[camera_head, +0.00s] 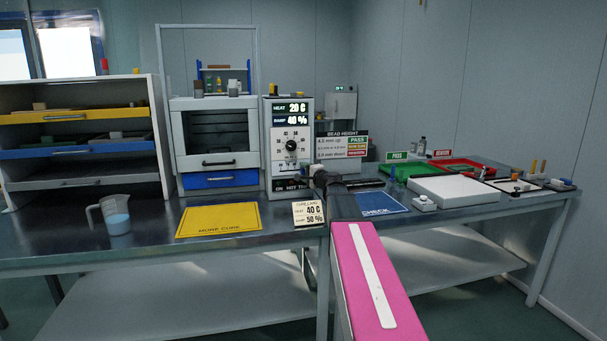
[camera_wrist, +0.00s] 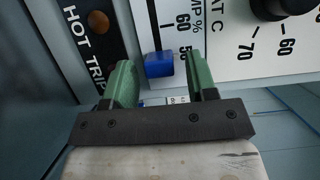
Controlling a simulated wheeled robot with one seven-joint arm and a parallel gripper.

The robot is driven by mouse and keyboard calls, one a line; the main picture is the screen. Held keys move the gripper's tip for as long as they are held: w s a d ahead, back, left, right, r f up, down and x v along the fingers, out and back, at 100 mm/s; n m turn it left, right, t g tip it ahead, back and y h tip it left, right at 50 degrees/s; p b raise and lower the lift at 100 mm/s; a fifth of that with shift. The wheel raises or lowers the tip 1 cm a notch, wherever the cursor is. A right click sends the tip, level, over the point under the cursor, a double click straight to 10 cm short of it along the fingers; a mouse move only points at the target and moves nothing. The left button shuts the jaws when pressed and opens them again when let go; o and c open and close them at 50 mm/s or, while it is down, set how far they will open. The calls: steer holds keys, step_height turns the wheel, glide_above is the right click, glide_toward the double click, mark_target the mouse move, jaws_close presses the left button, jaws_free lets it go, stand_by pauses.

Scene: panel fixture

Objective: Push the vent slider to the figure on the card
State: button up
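The control panel (camera_head: 291,165) stands upright at the back of the bench. Its display (camera_head: 290,113) reads 20 C and 40 %. The vent slider's blue knob (camera_wrist: 158,65) sits in a slot beside a % scale, close to the 50 mark, with 60 further up in the wrist view. The card (camera_head: 308,213) stands on the bench and reads 40 C and 50 %. My gripper (camera_wrist: 160,80) is open, its green fingers on either side of the knob with gaps visible. Contact and depth cannot be told. In the head view my wrist hides the panel's lower right.
A black dial (camera_head: 291,146) is on the panel, and a HOT TRIP strip (camera_wrist: 88,35) lies beside the slider. An oven with a blue drawer (camera_head: 220,180) stands left. A yellow mat (camera_head: 219,220) and a jug (camera_head: 117,216) are in front. A white sign (camera_head: 343,147) stands right.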

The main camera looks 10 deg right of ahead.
steer(key=shift+s+a, duration=0.1)
steer(key=v, duration=1)
steer(key=shift+s+d, duration=0.2)
steer(key=shift+s, duration=0.1)
